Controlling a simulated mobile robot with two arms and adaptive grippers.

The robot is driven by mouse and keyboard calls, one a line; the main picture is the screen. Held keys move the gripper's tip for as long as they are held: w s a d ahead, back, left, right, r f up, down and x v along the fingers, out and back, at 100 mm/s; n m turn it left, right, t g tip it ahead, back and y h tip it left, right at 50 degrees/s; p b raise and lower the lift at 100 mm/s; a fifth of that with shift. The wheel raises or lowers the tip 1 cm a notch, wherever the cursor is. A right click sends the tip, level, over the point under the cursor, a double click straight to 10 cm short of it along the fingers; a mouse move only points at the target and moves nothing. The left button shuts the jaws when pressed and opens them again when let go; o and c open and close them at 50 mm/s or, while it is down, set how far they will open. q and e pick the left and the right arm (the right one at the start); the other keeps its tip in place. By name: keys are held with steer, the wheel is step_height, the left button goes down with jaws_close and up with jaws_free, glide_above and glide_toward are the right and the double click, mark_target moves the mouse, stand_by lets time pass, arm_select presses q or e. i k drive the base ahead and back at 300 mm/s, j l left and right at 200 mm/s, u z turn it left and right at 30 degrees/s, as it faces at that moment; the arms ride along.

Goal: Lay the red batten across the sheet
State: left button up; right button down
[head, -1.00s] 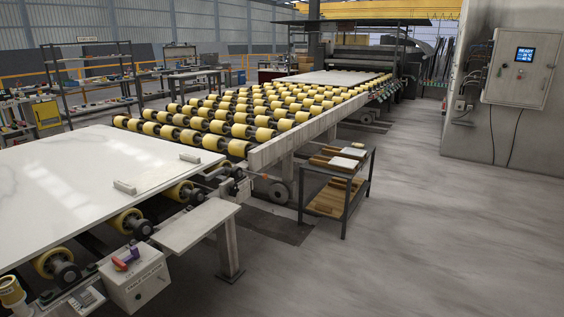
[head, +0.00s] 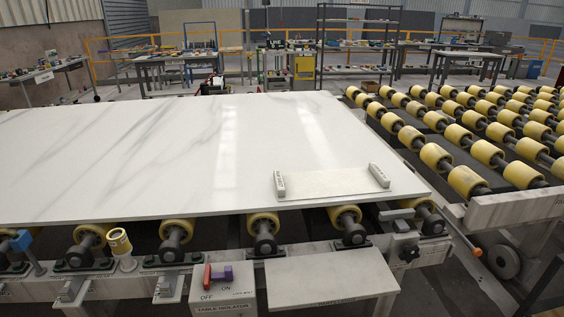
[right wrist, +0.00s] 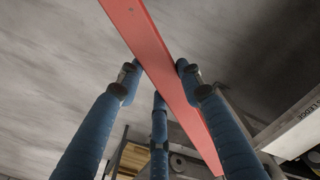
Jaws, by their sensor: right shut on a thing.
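The red batten (right wrist: 145,35) is a long flat bar that crosses the right wrist view from the top to the lower right. Neither gripper shows in the head view.
The slab rests on yellow rollers (head: 262,225). A grey side shelf (head: 330,277) and a table isolator box (head: 222,293) stand at its front edge. A roller conveyor (head: 470,180) is at the right. Grey floor and wooden pieces (right wrist: 132,158) show in the right wrist view.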

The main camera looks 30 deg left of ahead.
mark_target(316, 183)
steer(key=i+l+u, duration=0.2)
steer(key=u, duration=0.2)
steer(key=i+l+u, duration=0.2)
steer(key=l+u, duration=0.2)
steer(key=i+l+u, duration=0.1)
steer(key=l+u, duration=0.3)
steer(key=i+l+u, duration=0.1)
steer(key=l+u, duration=0.65)
